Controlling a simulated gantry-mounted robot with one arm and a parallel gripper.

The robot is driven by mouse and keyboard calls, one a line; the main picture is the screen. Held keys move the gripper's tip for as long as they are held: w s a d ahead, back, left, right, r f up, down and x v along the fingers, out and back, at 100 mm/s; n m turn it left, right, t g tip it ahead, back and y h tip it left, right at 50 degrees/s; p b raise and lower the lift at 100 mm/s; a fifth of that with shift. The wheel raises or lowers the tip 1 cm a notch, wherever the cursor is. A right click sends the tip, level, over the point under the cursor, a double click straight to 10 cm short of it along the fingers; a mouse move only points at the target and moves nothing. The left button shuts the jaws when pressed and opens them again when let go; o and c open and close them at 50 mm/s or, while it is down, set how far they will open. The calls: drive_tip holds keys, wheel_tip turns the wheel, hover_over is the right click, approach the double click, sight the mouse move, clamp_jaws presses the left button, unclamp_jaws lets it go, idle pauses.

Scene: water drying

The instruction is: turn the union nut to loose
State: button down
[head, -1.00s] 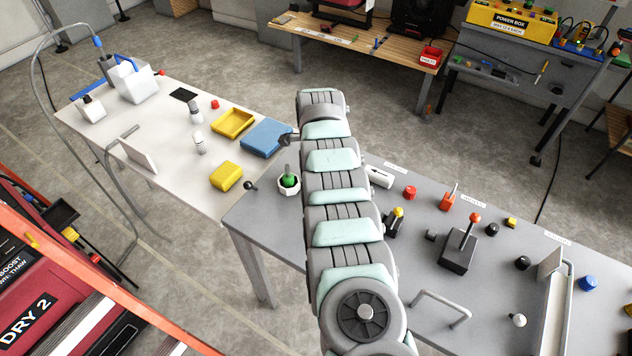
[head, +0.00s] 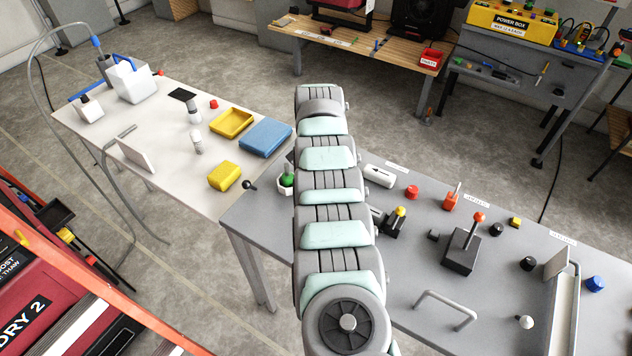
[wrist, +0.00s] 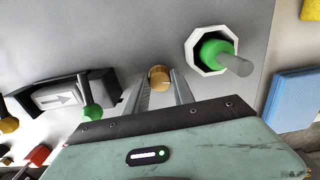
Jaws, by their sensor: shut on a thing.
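The brass-coloured round nut (wrist: 158,77), which I take to be the union nut, sits on the grey panel in the wrist view. My gripper (wrist: 159,86) has one finger on each side of it and is shut on it at the fingertips. The nut's far face shows; its sides are partly behind the fingers. In the head view my arm hides both the nut and the gripper, so I cannot tell the nut's turn angle there.
A green knob in a white octagonal collar (wrist: 206,50) stands close to the right finger. A black box with a red-knobbed lever (head: 462,250) stands on the grey table.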

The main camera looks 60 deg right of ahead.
drive_tip(key=n, duration=0.4)
drive_tip(key=shift+n, duration=0.3)
drive_tip(key=n+p, duration=0.1)
drive_tip(key=n, duration=0.4)
drive_tip(key=shift+n, duration=0.3)
drive_tip(key=n, duration=0.5)
drive_tip(key=shift+p, duration=0.3)
drive_tip(key=shift+n, duration=2.7)
drive_tip(key=c, duration=1.1)
unclamp_jaws()
drive_tip(key=shift+o, duration=0.2)
drive_tip(key=shift+p, duration=0.3)
